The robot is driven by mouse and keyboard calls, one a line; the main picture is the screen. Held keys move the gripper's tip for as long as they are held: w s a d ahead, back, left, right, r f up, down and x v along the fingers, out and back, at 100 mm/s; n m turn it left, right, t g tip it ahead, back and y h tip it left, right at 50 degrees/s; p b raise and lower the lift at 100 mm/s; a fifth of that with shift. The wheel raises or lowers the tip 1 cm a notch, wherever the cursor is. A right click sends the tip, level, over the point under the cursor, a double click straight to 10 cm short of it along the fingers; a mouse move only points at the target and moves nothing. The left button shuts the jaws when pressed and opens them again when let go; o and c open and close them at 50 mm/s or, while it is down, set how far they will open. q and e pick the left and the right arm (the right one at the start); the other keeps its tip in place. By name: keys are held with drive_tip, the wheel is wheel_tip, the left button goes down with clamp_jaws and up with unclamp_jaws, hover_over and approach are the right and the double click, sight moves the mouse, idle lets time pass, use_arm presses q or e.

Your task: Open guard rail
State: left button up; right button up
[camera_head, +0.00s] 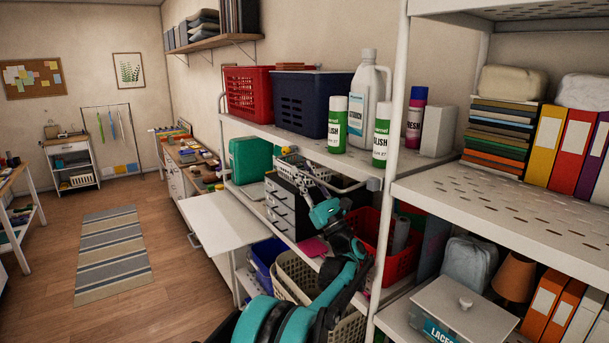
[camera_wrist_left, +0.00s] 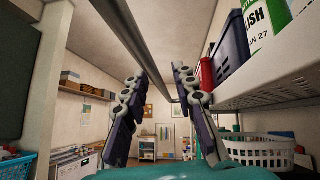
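In the left wrist view a long grey bar (camera_wrist_left: 140,38), which looks like the guard rail, runs from the top edge down toward the space between my fingers. It lies along the front of a white shelf. My left gripper (camera_wrist_left: 163,82) is open, with one finger on each side of the bar. I cannot tell whether either finger touches it. In the head view my left gripper (camera_head: 299,172) is reached out just below the upper shelf's front edge, before a white basket and a grey drawer unit. My right gripper is not in view.
Above the gripper, the shelf (camera_head: 301,140) holds a red crate (camera_head: 248,93), a dark blue crate (camera_head: 303,105) and several bottles. A red basket (camera_head: 399,252) and a white upright (camera_head: 393,160) stand to the right. A white board (camera_head: 215,215) juts out at left. The floor beyond is open.

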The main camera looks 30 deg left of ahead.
sight(339, 190)
use_arm(q)
drive_tip(key=shift+d+f, duration=0.15)
drive_tip(key=shift+d, duration=0.05)
drive_tip(key=s+d, duration=0.1)
drive_tip(key=d, duration=0.3)
drive_tip(key=s+d, duration=0.1)
drive_tip(key=d, duration=0.3)
drive_tip(key=s+d, duration=0.1)
drive_tip(key=d, duration=0.3)
drive_tip(key=shift+s+f, duration=0.1)
drive_tip(key=shift+f, duration=0.15)
drive_tip(key=w+b+v, duration=0.1)
drive_tip(key=b+v, duration=0.3)
drive_tip(key=v, duration=0.4)
drive_tip(key=shift+d+f+b, duration=0.25)
drive_tip(key=shift+d+b, duration=0.05)
drive_tip(key=shift+d, duration=0.25)
idle(0.5)
